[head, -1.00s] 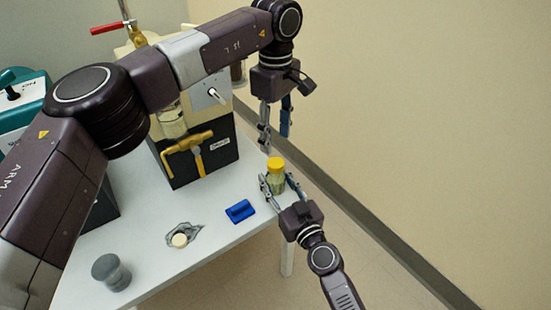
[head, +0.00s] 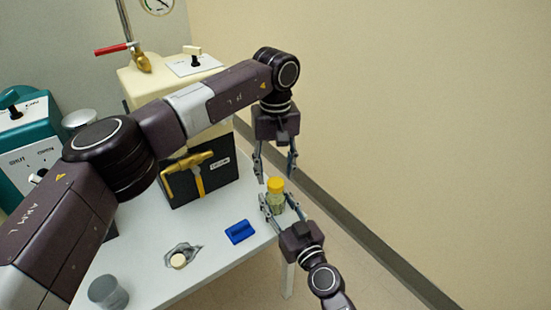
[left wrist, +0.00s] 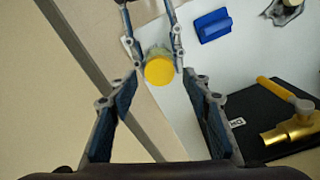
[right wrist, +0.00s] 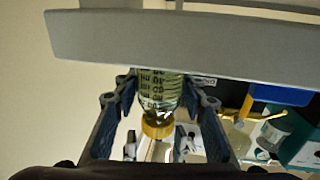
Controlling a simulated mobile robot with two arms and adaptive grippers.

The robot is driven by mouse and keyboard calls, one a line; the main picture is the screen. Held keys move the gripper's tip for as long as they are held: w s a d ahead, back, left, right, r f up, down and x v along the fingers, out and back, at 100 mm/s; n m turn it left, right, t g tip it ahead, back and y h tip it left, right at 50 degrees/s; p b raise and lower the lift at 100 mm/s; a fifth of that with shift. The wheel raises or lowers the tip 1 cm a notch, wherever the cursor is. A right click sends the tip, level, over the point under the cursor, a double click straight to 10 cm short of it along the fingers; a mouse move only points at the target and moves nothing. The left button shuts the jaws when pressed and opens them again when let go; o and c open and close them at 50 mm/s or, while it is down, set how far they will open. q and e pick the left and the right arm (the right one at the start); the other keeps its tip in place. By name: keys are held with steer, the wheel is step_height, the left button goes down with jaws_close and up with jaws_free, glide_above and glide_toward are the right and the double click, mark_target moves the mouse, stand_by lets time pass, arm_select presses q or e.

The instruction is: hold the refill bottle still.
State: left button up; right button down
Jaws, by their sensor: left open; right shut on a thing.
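The refill bottle (head: 275,203) is a small clear bottle with a yellow cap (head: 276,185), upright near the right end of the white table. My right gripper (head: 277,200) is shut on its sides. In the right wrist view the bottle (right wrist: 160,92) shows a printed label between my fingers, its cap (right wrist: 158,127) toward the bottom. My left gripper (head: 276,172) is open, pointing down just above the cap. In the left wrist view the yellow cap (left wrist: 160,70) lies between my left fingertips, with a visible gap at the jaws; it hides most of the bottle.
A blue block (head: 240,232) and a pale round piece on a crumpled grey patch (head: 180,256) lie on the table (head: 215,262). A grey capped jar (head: 107,292) stands front left. A black box with a brass valve (head: 200,170) stands behind. The floor at right is clear.

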mark_target(276, 185)
arm_select(q)
steer(key=shift+f, duration=1.45)
steer(key=shift+c, duration=0.4)
